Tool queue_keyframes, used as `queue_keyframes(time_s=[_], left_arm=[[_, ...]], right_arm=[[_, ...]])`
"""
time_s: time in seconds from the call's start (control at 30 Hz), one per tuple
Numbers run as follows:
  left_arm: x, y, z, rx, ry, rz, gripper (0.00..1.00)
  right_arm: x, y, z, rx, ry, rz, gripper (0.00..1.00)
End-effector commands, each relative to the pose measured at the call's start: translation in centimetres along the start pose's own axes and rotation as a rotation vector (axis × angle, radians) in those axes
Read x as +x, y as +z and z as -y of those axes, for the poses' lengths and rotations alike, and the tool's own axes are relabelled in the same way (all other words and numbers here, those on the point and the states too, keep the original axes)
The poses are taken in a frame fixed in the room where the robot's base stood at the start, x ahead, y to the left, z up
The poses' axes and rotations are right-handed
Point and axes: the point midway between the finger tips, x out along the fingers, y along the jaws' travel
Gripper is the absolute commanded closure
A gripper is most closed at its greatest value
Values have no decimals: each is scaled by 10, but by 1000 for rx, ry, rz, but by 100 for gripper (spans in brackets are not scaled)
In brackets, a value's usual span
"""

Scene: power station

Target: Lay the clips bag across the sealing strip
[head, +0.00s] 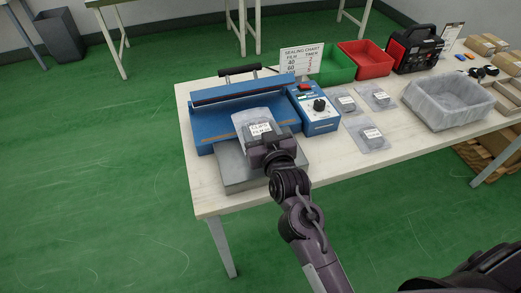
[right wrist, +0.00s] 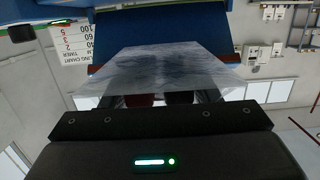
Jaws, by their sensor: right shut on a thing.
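The clips bag (head: 250,118) is a clear bag with a white label, held in my right gripper (head: 268,142). Its free end points toward the blue heat sealer (head: 205,125). The gripper is over the grey metal plate (head: 232,170) in front of the sealer. In the right wrist view the clear bag (right wrist: 150,68) spreads out from the jaws toward the blue sealer body (right wrist: 150,22). The dark sealing strip (head: 225,97) runs along the sealer. I cannot tell whether the bag touches it. My left gripper is not in view.
The sealer's control box (head: 318,112) with a knob and red switch stands at its right. Several filled bags (head: 373,136) lie farther right. A grey bin (head: 450,112), green tray (head: 335,68), red tray (head: 365,60) and sealing chart (head: 298,60) are on the table.

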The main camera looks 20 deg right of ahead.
Motion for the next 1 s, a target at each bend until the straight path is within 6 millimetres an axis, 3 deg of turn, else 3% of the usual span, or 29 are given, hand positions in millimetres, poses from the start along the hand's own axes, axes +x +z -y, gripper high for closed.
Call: queue_keyframes(time_s=[0.1, 0.27, 0.53, 0.97, 1.0], left_arm=[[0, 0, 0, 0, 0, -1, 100], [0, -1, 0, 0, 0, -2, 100], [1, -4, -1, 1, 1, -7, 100], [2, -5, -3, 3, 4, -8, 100], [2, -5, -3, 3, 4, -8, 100]], right_arm=[[3, 21, 0, 0, 0, 1, 67], [5, 33, 0, 0, 0, -1, 67], [11, 69, 0, 0, 0, 0, 67], [12, 76, 0, 0, 0, -2, 67], [12, 75, 0, 1, 0, -2, 39]])
